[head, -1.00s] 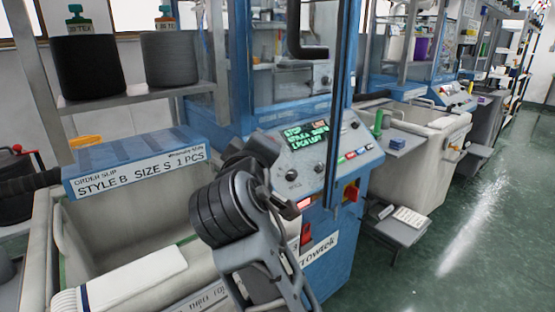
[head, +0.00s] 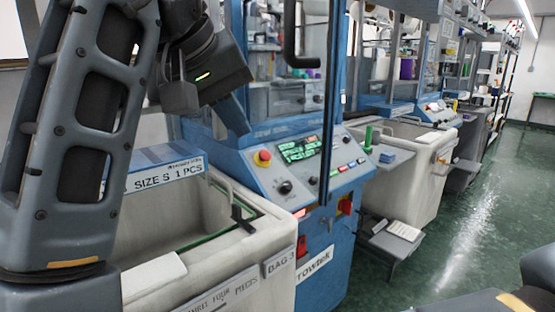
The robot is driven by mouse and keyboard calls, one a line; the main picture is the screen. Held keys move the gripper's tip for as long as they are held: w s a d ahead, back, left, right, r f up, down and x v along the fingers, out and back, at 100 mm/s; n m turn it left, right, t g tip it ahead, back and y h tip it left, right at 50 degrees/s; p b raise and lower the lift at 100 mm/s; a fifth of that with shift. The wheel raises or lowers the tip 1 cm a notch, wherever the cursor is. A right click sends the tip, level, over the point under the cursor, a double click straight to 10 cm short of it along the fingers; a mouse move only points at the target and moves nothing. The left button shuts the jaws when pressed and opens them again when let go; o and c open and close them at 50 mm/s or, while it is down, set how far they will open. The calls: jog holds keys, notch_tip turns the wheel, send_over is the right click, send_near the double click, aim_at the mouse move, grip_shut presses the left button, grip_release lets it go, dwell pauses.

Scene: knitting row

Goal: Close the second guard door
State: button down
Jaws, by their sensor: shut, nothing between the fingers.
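The nearest knitting machine has a clear guard door with a dark vertical edge (head: 327,110) and a black bar handle (head: 291,45). The door's edge passes in front of the blue control console (head: 310,165), so the door seems to stand swung outward. How far it is open is hard to tell. My gripper (head: 236,117) is shut and empty at the upper left, pointing down and to the right. It is left of the handle and apart from it in the picture. Which door counts as second is not marked.
A cream bin (head: 230,255) labelled Bag 3 stands below my gripper. Another cream bin (head: 415,175) and a low step (head: 395,240) stand farther right. Green floor (head: 490,220) is clear at the right.

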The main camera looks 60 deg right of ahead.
send_near(292, 171)
notch_tip(292, 171, down, 4)
jog(key=d, duration=0.2)
jog(key=shift+d, duration=0.4)
jog(key=shift+d+r+p, duration=0.1)
jog(key=shift+d+p, duration=0.05)
jog(key=shift+p, duration=0.15)
